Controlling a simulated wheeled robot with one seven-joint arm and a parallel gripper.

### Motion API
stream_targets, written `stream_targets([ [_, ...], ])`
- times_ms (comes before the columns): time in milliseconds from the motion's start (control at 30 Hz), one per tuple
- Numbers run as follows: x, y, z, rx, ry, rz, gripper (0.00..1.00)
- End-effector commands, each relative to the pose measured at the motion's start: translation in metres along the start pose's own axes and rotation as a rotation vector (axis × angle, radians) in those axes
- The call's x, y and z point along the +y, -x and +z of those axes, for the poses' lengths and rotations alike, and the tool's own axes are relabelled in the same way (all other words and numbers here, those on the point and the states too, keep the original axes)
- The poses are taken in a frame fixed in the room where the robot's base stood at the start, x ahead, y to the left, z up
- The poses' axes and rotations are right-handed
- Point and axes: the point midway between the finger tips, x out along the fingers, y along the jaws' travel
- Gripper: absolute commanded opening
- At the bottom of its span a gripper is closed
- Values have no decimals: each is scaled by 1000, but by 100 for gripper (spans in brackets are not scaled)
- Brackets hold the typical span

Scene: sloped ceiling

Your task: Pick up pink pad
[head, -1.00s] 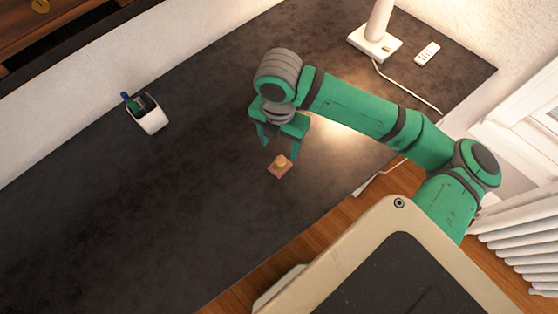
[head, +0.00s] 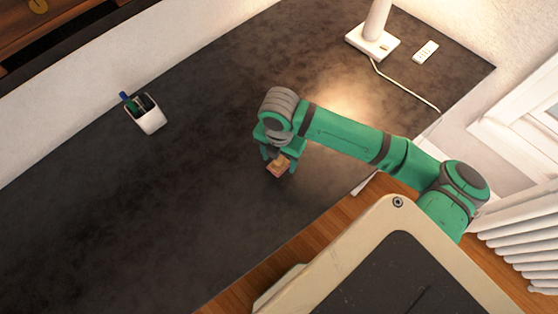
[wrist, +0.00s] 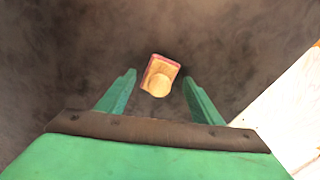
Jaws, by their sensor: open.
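The pink pad (head: 279,171) is a small block with pinkish edges and a tan top, lying on the dark table. A rounded tan lump sits on its top. In the wrist view the pad (wrist: 152,66) shows just beyond and between the fingertips. My gripper (head: 279,164) is open, its green fingers reaching down on either side of the pad in the head view. In the wrist view both fingers of my gripper (wrist: 159,77) stand apart with a gap to the pad. I cannot tell the exact height of the fingertips above the table.
The dark table (head: 130,220) is mostly bare. A white pen holder (head: 149,120) stands at the left. A lamp base (head: 372,42), a white remote (head: 425,51) and a cord (head: 405,88) are at the upper right. The table's front edge is near the pad.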

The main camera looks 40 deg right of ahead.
Motion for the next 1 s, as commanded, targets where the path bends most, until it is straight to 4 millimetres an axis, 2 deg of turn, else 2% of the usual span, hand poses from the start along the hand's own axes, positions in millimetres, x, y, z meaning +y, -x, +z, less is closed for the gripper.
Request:
stream_targets([
  [133, 1, 0, 0, 0, 3, 0, 58],
  [333, 1, 0, 0, 0, 3, 0, 10],
  [767, 2, 3, -1, 0, 6, 0, 9],
  [1000, 7, 23, -4, -1, 20, 1, 9],
])
